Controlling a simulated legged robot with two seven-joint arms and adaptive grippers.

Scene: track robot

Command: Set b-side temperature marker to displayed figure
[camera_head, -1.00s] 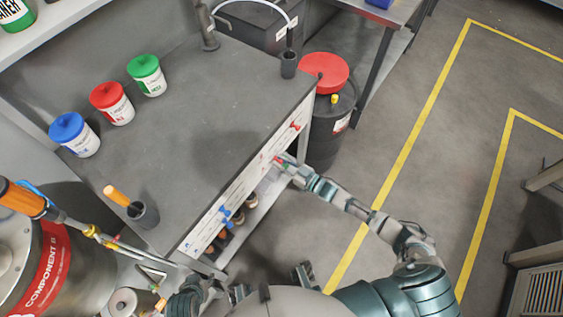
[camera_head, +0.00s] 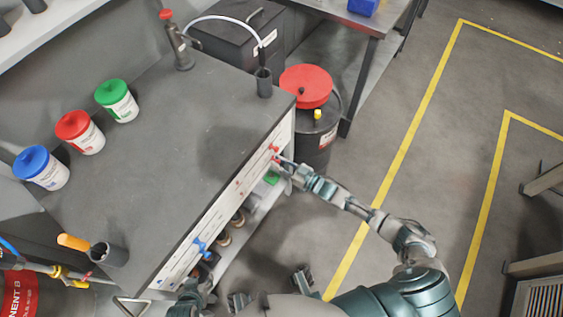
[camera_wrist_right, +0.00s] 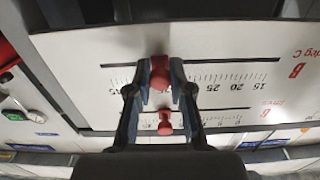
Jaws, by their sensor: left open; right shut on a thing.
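The front panel of the grey bench (camera_head: 195,138) bears slide scales with markers. In the right wrist view my right gripper (camera_wrist_right: 159,82) is shut on the upper red marker (camera_wrist_right: 159,68), on a scale lettered "deg C" and B. The marker stands left of the 25 mark; the figure beside it is hidden by the fingers. A second red marker (camera_wrist_right: 165,125) sits on the slot below, apart from the fingers. In the head view my right gripper (camera_head: 284,164) is at the panel's far end. My left gripper (camera_head: 190,297) is open near the bottom edge. No displayed temperature figure is legible.
Blue-, red- and green-lidded tubs (camera_head: 80,132) stand on the bench. A drum with a red lid (camera_head: 305,86) stands close beyond the right gripper.

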